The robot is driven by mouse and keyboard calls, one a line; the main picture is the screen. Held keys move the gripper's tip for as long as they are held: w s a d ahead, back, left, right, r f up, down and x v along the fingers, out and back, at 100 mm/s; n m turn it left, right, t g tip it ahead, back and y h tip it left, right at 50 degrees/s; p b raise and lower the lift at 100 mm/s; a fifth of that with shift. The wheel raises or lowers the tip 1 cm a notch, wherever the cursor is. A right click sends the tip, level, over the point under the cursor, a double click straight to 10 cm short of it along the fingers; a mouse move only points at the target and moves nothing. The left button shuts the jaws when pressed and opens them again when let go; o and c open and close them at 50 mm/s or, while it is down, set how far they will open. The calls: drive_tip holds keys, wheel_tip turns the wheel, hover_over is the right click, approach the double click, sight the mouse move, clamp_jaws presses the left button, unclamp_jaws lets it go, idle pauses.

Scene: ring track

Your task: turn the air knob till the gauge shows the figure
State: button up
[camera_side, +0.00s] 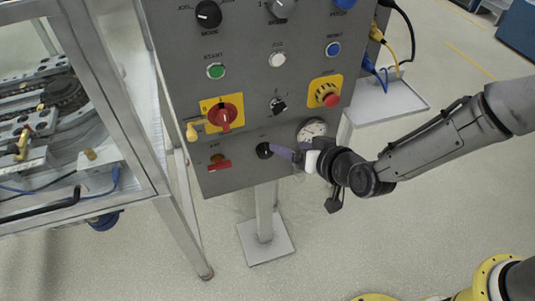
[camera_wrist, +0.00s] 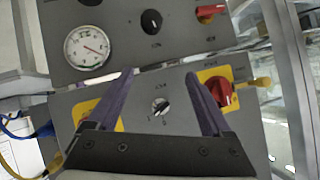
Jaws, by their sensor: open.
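The air knob is most likely the small black knob (camera_side: 264,150) low on the grey panel, beside the gauge; its label is too small to read. It also shows in the wrist view (camera_wrist: 151,21), beyond my fingertips. The round white gauge (camera_wrist: 87,47) has a red needle pointing to the lower right in the wrist view; its figures are unreadable. In the side view the gauge (camera_side: 312,130) is partly hidden by my arm. My gripper (camera_wrist: 160,74) is open and empty, its purple fingers apart. In the side view my gripper (camera_side: 279,151) is just right of the knob; contact cannot be told.
A red rotary switch (camera_side: 226,114), a red emergency button (camera_side: 328,96) and a red-handled valve (camera_side: 218,164) surround the knob. A metal-framed enclosure (camera_side: 110,100) stands left. Floor below is clear around the post foot (camera_side: 266,240).

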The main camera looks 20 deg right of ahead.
drive_tip(key=t+h, duration=0.2)
approach(267, 154)
drive_tip(key=x, duration=0.9)
drive_tip(key=shift+w+f, duration=0.2)
drive_tip(key=shift+w, duration=0.1)
clamp_jaws()
